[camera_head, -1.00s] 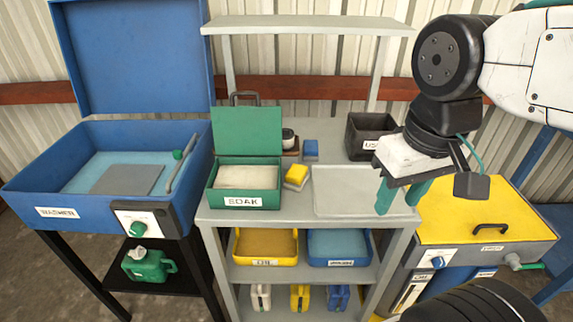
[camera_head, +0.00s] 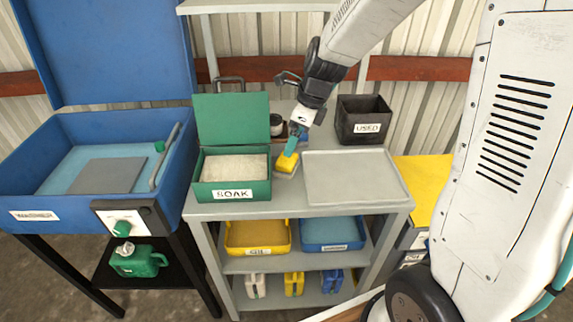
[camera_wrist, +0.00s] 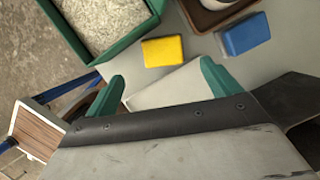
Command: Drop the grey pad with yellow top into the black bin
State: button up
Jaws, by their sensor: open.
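The grey pad with yellow top (camera_head: 287,162) lies on the grey bench, just right of the green SOAK box. Its yellow top also shows in the wrist view (camera_wrist: 162,51). My gripper (camera_head: 291,146) is open and empty above the pad, partly covering it in the head view. In the wrist view, the teal fingers (camera_wrist: 163,84) stand apart, with the pad beyond their tips rather than between them. The black bin (camera_head: 363,128), labelled USED, stands at the back right of the bench.
The SOAK box (camera_head: 234,190) has its lid up. A blue pad (camera_wrist: 243,33) lies beside the yellow one. An empty grey tray (camera_head: 355,177) fills the bench's right front. A shelf (camera_head: 250,6) spans above; the blue washer (camera_head: 50,190) is at left.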

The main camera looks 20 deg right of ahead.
aim_at(287, 159)
jog(key=shift+m, duration=0.4)
jog(key=x, duration=0.8)
jog(key=shift+w+d+f, duration=0.1)
jog(key=shift+d+f, duration=0.05)
jog(key=shift+f, duration=0.15)
jog(key=c, duration=1.1)
jog(key=shift+r, duration=0.1)
jog(key=shift+c, duration=0.2)
